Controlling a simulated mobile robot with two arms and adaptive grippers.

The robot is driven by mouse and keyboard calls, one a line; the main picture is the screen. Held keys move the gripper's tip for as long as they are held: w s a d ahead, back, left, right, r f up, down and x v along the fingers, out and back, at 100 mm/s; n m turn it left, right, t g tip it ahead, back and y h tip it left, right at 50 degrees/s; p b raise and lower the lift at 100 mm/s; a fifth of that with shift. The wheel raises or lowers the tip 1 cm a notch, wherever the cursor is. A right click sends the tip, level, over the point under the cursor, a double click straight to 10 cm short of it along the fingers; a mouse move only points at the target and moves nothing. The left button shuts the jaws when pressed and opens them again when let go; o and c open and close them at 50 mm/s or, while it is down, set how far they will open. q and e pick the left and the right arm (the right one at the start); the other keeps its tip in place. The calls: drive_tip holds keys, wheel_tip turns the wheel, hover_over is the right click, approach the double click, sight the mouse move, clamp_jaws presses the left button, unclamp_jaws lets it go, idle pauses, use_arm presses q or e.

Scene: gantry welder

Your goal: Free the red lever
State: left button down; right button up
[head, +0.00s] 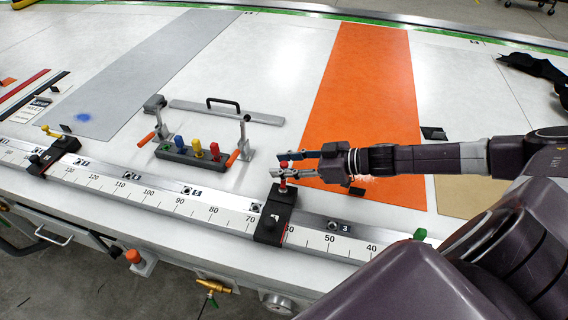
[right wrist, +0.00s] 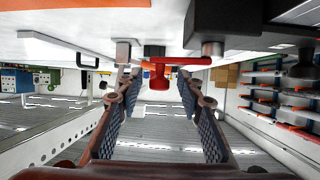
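The red lever (head: 283,187) stands on a black clamp block (head: 274,217) that sits across the white scale rail. In the right wrist view, the red lever (right wrist: 159,77) shows as a red knob with a red bar reaching right, between and beyond my finger tips. My right gripper (head: 281,164) is open and empty, its fingers pointing left just above and behind the lever in the head view. The right wrist view also shows the open gripper (right wrist: 160,85), with a finger on each side of the knob. I cannot tell whether either finger touches it.
The scale rail (head: 195,207) runs along the table's front edge. A second black block (head: 55,155) with a yellow lever sits on its left. Left of my gripper is a rack (head: 190,154) of coloured pegs with orange-handled clamps. An orange strip (head: 365,85) lies behind my wrist.

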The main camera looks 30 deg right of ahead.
drive_tip(key=shift+c, duration=0.6)
clamp_jaws()
